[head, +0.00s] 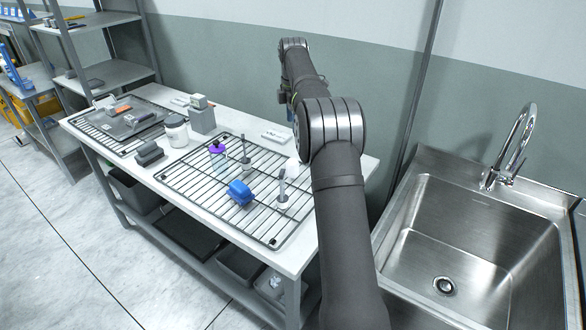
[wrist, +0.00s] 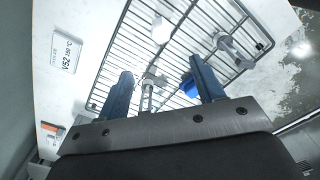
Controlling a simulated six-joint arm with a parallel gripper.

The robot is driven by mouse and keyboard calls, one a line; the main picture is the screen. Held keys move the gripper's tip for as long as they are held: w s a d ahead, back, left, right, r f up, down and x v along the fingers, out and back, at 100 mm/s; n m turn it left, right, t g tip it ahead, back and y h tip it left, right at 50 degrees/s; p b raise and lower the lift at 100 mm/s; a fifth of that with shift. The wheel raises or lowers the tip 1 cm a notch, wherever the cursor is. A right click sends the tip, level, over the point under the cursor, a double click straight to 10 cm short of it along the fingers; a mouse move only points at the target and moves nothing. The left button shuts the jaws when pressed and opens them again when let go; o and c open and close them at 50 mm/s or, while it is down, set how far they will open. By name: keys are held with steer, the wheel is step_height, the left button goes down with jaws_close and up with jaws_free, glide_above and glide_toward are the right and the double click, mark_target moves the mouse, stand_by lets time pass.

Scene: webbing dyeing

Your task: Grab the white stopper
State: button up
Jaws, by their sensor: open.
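A white rounded piece, which looks like the white stopper (head: 292,163), lies near the rack's back right edge, partly hidden by my arm in the head view. In the wrist view the white stopper (wrist: 161,30) shows on the rack beyond my fingertips, near the top. My gripper (wrist: 162,66) is open, with its two blue fingers spread and nothing held between them. It is above the table, apart from the stopper. In the head view my arm mostly hides the gripper.
The wire rack (head: 190,179) holds two upright metal stands (head: 283,190), a blue piece (head: 240,192) and a purple piece (head: 217,147). A white jar (head: 176,131) and grey block (head: 202,120) stand left of it. A steel sink (head: 470,240) is right of the table.

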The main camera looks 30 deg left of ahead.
steer(key=m, duration=1.1)
glide_toward(292, 167)
steer(key=f, duration=0.2)
steer(key=w+f, duration=0.1)
steer(key=f, duration=0.1)
steer(key=w+f, duration=0.1)
steer(key=f, duration=0.1)
steer(key=shift+a+f, duration=0.25)
steer(key=shift+a, duration=0.15)
steer(key=shift+a+f, duration=0.15)
steer(key=shift+f, duration=2.6)
steer(key=c, duration=1.1)
